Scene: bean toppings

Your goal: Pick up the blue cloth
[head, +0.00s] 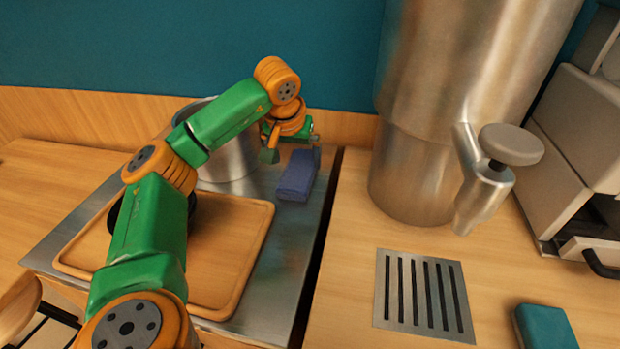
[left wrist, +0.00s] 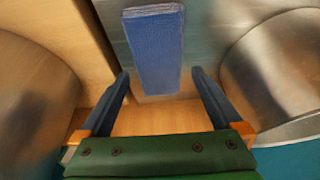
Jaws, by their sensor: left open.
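The blue cloth (head: 297,176) is a folded, flat rectangle. It lies on the metal counter, near the edge beside the dark gap. My left gripper (head: 291,155) is at the far end of the cloth in the head view. In the left wrist view, the cloth (left wrist: 154,50) lies ahead of the open fingers (left wrist: 160,95), roughly centred between them. No part of the cloth is clearly gripped. The fingertips partly hide the cloth's far end in the head view. My right gripper is not in view.
A metal pot (head: 230,160) stands just left of the cloth. A wooden tray (head: 235,245) lies in front of the pot. A large metal dispenser (head: 415,170) stands to the right, across the gap. A slotted drain (head: 423,296) and a teal block (head: 545,328) are nearer on the right.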

